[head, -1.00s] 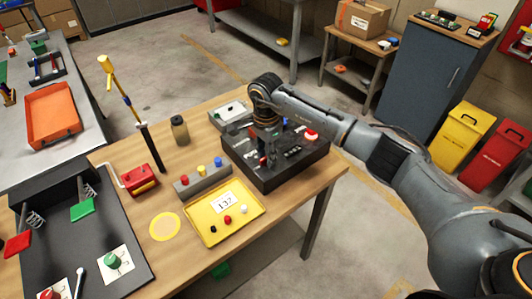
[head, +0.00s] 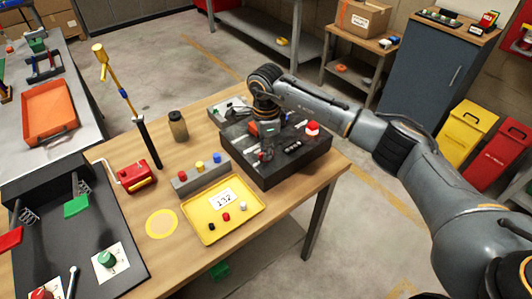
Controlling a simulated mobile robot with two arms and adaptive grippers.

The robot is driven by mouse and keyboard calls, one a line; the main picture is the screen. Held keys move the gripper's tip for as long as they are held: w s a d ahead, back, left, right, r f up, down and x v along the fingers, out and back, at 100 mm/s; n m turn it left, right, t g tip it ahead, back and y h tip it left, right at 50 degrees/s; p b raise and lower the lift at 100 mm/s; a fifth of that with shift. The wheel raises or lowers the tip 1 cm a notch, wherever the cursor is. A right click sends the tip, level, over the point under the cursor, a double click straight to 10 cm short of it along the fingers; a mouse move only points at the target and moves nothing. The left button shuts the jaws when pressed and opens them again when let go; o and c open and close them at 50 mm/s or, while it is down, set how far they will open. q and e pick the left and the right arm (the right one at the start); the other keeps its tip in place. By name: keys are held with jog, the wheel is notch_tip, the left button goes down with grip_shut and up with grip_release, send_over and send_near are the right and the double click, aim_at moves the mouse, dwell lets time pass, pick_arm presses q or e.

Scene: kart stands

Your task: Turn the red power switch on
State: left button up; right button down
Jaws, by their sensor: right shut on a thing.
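A black control box (head: 285,172) sits on the wooden table. A red button (head: 312,128) stands on its back right part, and a row of small dark parts (head: 292,146) is in front of that. My right gripper (head: 265,152) points down onto the left half of the box and is shut. A small red-orange part (head: 254,128), which looks like the red power switch, shows beside it. The gripper hides much of this part, so its position cannot be told. My left gripper is not in view.
A yellow tray (head: 247,200) with a number card lies in front of the box. The table's right edge is close to the box.

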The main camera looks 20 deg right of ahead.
jog(key=m+b, duration=0.2)
jog(key=m, duration=0.1)
jog(key=shift+f+m, duration=0.15)
jog(key=shift+m, duration=0.25)
jog(key=m+b, duration=0.1)
jog(key=m, duration=0.2)
jog(key=shift+m+b, duration=0.3)
jog(key=shift+b, duration=0.1)
jog(key=m+b, duration=0.1)
jog(key=m, duration=0.2)
jog(key=shift+m, duration=0.3)
jog(key=shift+r+m+b, duration=0.2)
jog(key=shift+m+b, duration=0.3)
jog(key=shift+m, duration=0.9)
jog(key=shift+w, duration=0.1)
jog(key=c, duration=1.4)
grip_release()
